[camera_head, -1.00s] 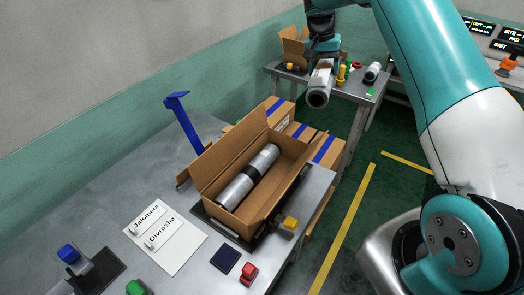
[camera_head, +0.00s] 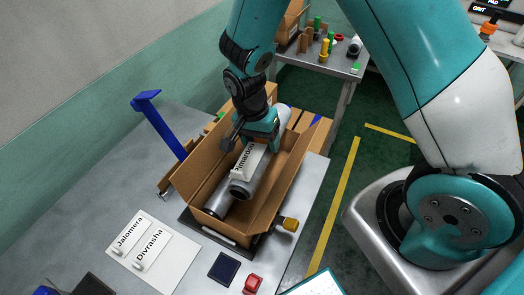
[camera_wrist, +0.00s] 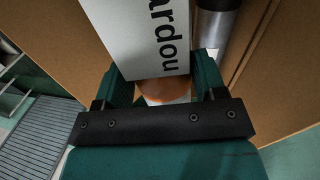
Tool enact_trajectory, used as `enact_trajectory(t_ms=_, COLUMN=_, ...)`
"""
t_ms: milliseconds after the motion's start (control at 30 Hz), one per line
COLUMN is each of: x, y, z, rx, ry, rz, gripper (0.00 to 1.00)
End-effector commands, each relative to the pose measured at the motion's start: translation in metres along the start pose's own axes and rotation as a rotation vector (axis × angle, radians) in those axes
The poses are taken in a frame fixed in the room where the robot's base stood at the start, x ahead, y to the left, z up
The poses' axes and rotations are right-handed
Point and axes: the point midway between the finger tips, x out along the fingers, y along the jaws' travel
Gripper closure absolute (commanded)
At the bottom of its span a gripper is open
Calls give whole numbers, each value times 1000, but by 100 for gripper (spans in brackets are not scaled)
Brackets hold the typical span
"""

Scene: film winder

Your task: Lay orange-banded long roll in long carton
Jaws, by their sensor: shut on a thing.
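My gripper (camera_head: 258,138) is shut on a pale long roll (camera_head: 284,114) and points down over the long carton (camera_head: 278,195). An orange band (camera_wrist: 165,88) shows between the jaws in the wrist view. A white name label on the roll is partly covered by the gripper. The roll lies roughly along the carton, at or just above its opening; its exact height is unclear. A silver roll (camera_head: 217,204) lies inside the carton, on the left side in the head view. It also shows beside the held roll in the wrist view (camera_wrist: 214,32).
The carton stands open on the grey table, with flaps raised. A blue post (camera_head: 165,125) stands to its left. A name sheet (camera_head: 150,255), a dark pad (camera_head: 223,268) and a red block (camera_head: 254,284) lie in front.

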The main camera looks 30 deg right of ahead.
Motion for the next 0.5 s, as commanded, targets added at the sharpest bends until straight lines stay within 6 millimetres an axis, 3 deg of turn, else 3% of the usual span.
enact_trajectory(t_ms=100, x=22, y=5, z=28, rx=34, ry=-8, rz=3, gripper=77)
enact_trajectory(t_ms=200, x=29, y=10, z=39, rx=62, ry=-13, rz=3, gripper=77)
enact_trajectory(t_ms=500, x=32, y=18, z=37, rx=96, ry=-19, rz=2, gripper=77)
